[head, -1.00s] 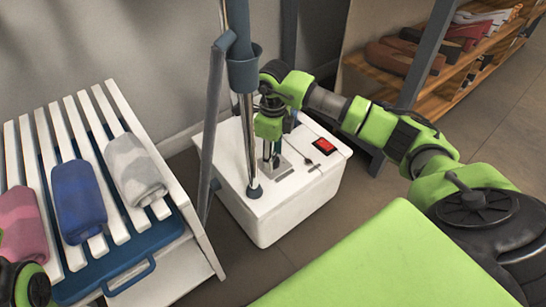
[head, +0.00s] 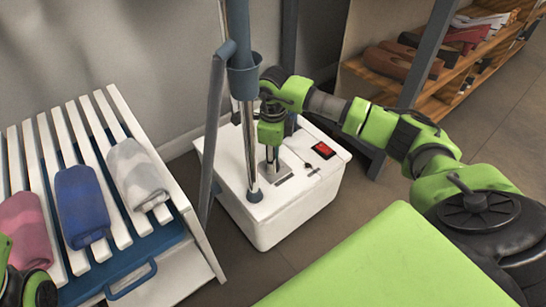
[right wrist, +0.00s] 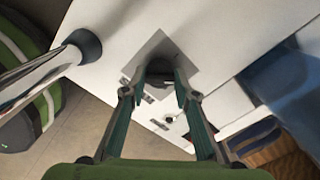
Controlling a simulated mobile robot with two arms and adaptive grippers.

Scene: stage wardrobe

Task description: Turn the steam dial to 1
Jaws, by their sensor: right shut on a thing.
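The steamer base is a white box (head: 265,222) on the floor, with a metal pole rising from its top. The steam dial (right wrist: 160,68) is a dark round knob on a grey square plate (right wrist: 152,45), seen in the right wrist view. My right gripper (head: 272,168) reaches down over the box top beside the pole. Its fingers are shut on the dial, one on each side. In the head view the gripper largely hides the dial. I cannot read the dial's setting. Part of my left arm shows at the lower left edge, without fingertips.
The blue-grey pole holder (head: 244,75) and metal pole (head: 250,140) stand close to the gripper's left. A red switch (head: 323,150) sits on the box top. A white slatted rack (head: 118,215) with rolled towels stands left. A shoe shelf (head: 440,85) stands back right.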

